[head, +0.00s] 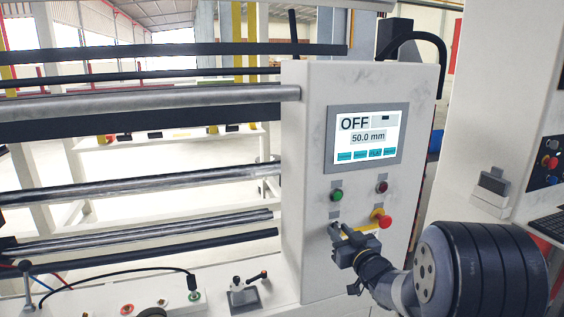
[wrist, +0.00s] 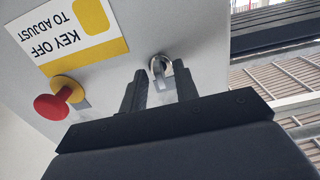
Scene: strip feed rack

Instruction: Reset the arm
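My gripper (head: 338,232) is at the lower front of the white control panel (head: 310,100) in the head view. In the wrist view my gripper (wrist: 160,84) has its two dark fingers apart, so it is open. A round metal key switch (wrist: 157,64) with a grey key-like piece shows between and just beyond the fingertips. I cannot tell whether the fingers touch it. The panel screen (head: 367,136) reads OFF and 50.0 mm. In the head view the gripper hides the key switch.
A red knob on a yellow base (head: 381,218) sits right of my gripper, and the red knob (wrist: 51,106) is at left in the wrist view. Green (head: 337,195) and dark red (head: 382,187) buttons are above. Metal rollers (head: 150,102) run left. A yellow label (wrist: 75,28) reads KEY OFF TO ADJUST.

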